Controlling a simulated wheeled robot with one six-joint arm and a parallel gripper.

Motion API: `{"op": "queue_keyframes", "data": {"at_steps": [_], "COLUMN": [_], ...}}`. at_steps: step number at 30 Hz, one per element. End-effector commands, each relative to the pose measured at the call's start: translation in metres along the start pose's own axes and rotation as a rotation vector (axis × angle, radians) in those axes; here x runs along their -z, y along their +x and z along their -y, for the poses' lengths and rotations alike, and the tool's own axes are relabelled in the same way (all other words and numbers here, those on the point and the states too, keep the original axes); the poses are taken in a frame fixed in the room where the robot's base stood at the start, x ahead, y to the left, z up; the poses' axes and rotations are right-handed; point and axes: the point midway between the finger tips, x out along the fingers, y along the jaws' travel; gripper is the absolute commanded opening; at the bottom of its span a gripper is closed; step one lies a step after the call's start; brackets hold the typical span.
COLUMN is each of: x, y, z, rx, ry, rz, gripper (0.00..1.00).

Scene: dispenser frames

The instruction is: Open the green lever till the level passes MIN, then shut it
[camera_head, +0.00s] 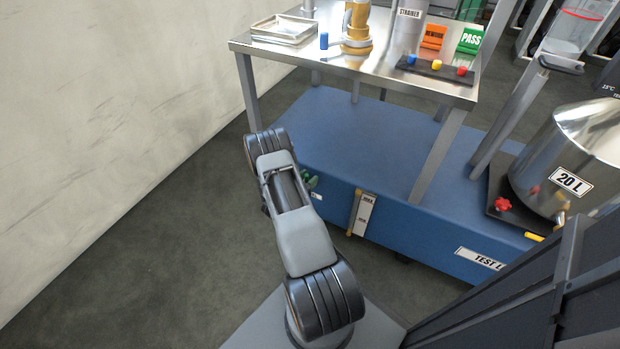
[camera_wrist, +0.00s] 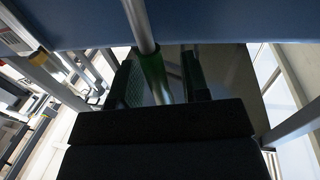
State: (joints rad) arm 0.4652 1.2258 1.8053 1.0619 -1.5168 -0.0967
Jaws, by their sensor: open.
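The green lever (camera_head: 309,180) shows in the head view on the front of the blue tank, partly hidden behind my arm. In the wrist view, the lever's green grip (camera_wrist: 153,70) sits at the end of a metal rod, between the two black fingers of my gripper (camera_wrist: 160,62). The fingers are apart, and the left one looks close to the grip; I cannot tell whether it touches. The level gauge (camera_head: 364,214) is upright on the tank front to the right of the lever, with a MAX label above a lower mark. The liquid level is too small to read.
The blue tank (camera_head: 385,145) stands under a steel table (camera_head: 300,55) holding a tray, brass valve, and PASS sign. A steel 20 L pot (camera_head: 590,150) stands at the right. A pale wall (camera_head: 110,110) is at left. Grey floor (camera_head: 150,250) is free left of my arm.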

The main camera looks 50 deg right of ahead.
Motion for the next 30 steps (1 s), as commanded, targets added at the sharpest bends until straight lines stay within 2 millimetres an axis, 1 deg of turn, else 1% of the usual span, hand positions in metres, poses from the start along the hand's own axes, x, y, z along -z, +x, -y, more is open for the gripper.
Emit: {"op": "queue_keyframes", "data": {"at_steps": [4,14,27,30], "x": [0.0001,0.0005,0.0004,0.0004], "y": [0.0082,0.0100,0.0097,0.0097], "z": [-0.0002,0.0000,0.0000,0.0000], "rx": [-0.001,0.000,0.000,0.000], "ry": [0.000,0.000,0.000,0.000], "rz": [-0.001,0.000,0.000,0.000], "gripper": [0.42,0.42,0.01,0.00]}}
